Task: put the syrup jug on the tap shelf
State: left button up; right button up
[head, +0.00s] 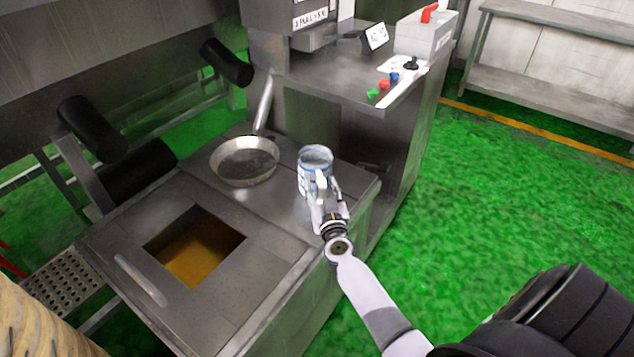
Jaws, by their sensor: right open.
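The syrup jug (315,157), white with blue markings and an open top, appears upright over the steel top beside a round metal pan. My right gripper (322,190) is at the near side of the jug, by its handle, and open. The fingers overlap the handle in the picture, and I cannot tell whether they touch it. The jug's base is partly hidden by the gripper. No surface is clearly marked as the tap shelf. My left gripper is not in view.
The round pan (244,162) sits left of the jug, below a slanted pipe (264,104). A square opening with amber liquid (197,252) is in the steel top (245,290). A control cabinet (345,75) stands behind. Green floor (500,200) is clear at right.

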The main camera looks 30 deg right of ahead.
jog(key=shift+c, duration=0.4)
grip_shut()
